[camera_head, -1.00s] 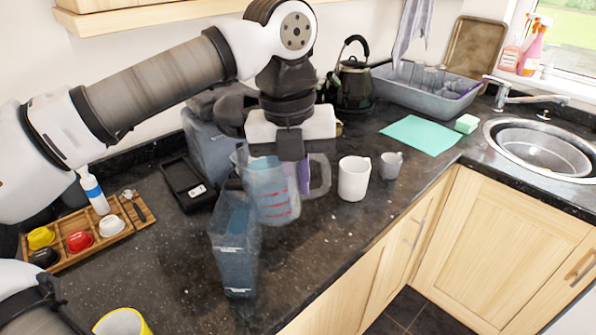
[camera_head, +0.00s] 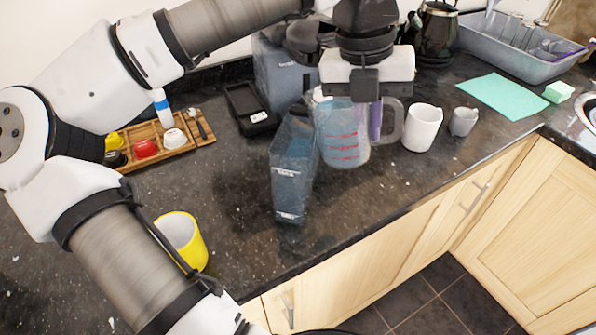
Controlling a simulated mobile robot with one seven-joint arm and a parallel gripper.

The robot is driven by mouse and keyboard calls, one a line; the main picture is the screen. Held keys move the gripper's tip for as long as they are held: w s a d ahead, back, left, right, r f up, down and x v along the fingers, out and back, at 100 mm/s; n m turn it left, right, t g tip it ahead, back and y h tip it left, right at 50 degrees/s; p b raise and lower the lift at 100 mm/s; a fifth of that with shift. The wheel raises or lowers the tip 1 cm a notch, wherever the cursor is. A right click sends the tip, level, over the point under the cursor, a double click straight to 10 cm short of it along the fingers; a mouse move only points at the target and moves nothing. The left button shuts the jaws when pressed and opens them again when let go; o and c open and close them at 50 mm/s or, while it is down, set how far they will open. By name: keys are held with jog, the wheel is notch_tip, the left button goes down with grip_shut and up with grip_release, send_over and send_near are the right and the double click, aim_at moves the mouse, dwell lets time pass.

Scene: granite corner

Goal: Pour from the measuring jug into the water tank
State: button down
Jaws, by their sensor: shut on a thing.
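The measuring jug (camera_head: 342,140) is clear with red markings and a handle on its right. My gripper (camera_head: 367,88) is shut on it from above, on the handle side, and holds it about upright. The water tank (camera_head: 292,172) is a tall, narrow, translucent blue-grey container with a white label, standing on the dark counter near its front edge. The jug is just right of the tank's upper part, and its left side lies close to the tank's rim. I cannot tell whether they touch. Any water level is unclear. A purple strip (camera_head: 376,120) shows beside the handle.
A white mug (camera_head: 422,128) and small grey cup (camera_head: 463,121) stand to the right. A yellow mug (camera_head: 183,240) stands front left. A dark tray (camera_head: 250,108) and a coffee machine (camera_head: 283,72) are behind. A wooden organiser (camera_head: 160,140) with capsules is at left.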

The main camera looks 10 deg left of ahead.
jog(key=shift+d+f+h+b, duration=0.15)
jog(key=shift+f+h+b, duration=0.3)
jog(key=shift+h+b, duration=0.2)
dwell(0.4)
jog(key=shift+r+h+b, duration=0.1)
jog(key=shift+h+b, duration=0.25)
jog(key=shift+h, duration=0.4)
dwell(0.8)
jog(key=shift+r+h+b, duration=0.5)
jog(key=shift+r+h, duration=0.3)
jog(key=shift+h, duration=0.6)
dwell(1.3)
jog(key=shift+r+h, duration=0.35)
jog(key=shift+h, duration=0.25)
dwell(0.5)
jog(key=shift+a+r+b, duration=0.15)
jog(key=shift+a+b, duration=0.05)
jog(key=shift+b, duration=0.1)
jog(key=shift+h, duration=0.3)
jog(key=shift+a+r+h, duration=0.1)
jog(key=shift+r+h, duration=0.15)
jog(key=shift+h, duration=0.05)
jog(key=shift+r, duration=0.1)
dwell(0.6)
